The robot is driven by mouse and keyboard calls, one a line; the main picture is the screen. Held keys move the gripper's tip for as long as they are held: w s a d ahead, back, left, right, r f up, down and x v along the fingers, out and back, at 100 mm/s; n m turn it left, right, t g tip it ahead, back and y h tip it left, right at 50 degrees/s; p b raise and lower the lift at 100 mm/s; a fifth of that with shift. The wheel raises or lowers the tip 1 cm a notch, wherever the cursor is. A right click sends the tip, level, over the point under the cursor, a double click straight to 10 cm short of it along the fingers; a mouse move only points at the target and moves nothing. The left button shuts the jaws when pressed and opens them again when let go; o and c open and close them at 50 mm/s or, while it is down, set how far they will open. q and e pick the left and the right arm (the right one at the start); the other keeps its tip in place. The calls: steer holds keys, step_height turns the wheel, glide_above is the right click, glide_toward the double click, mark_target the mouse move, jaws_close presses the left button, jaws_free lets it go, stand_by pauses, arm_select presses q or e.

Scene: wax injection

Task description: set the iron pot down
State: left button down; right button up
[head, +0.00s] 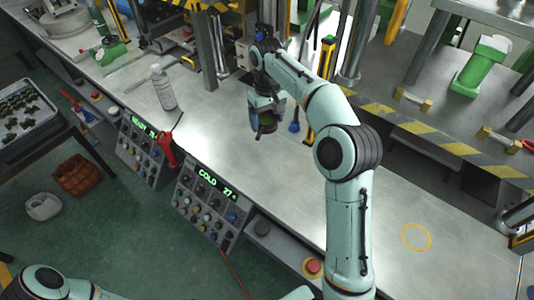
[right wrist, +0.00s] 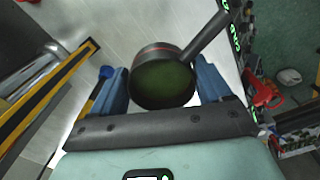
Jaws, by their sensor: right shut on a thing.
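The iron pot (right wrist: 163,82) is small, dark and round, with a red line near its rim and greenish stuff inside. Its long dark handle points to the upper right in the right wrist view. My right gripper (right wrist: 163,88) is shut on it, with a blue finger on each side. In the head view the pot (head: 267,122) shows below my right gripper (head: 266,106), partly hidden by it, over the metal bench (head: 225,140). I cannot tell whether it touches the bench. A thin yellow ring (head: 416,237) is marked on the bench at the right, empty. My left gripper is out of view.
A clear bottle (head: 162,87) stands on the bench to the left. A red-handled tool (head: 167,148) is at the front edge near the control panels (head: 209,205). A yellow-black striped edge (head: 440,140) and press columns lie behind. The bench between pot and ring is mostly clear.

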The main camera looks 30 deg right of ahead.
steer(key=f+b, duration=0.3)
steer(key=f, duration=1.1)
steer(key=shift+s, duration=0.2)
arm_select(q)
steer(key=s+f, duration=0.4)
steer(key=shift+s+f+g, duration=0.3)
arm_select(e)
steer(key=shift+f, duration=2.8)
steer(key=shift+f, duration=0.1)
steer(key=o, duration=1.1)
steer(key=shift+f, duration=0.1)
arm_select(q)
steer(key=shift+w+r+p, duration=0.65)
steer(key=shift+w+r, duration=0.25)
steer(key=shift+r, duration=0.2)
arm_select(e)
step_height(320, 180, up, 12)
steer(key=shift+r, duration=0.2)
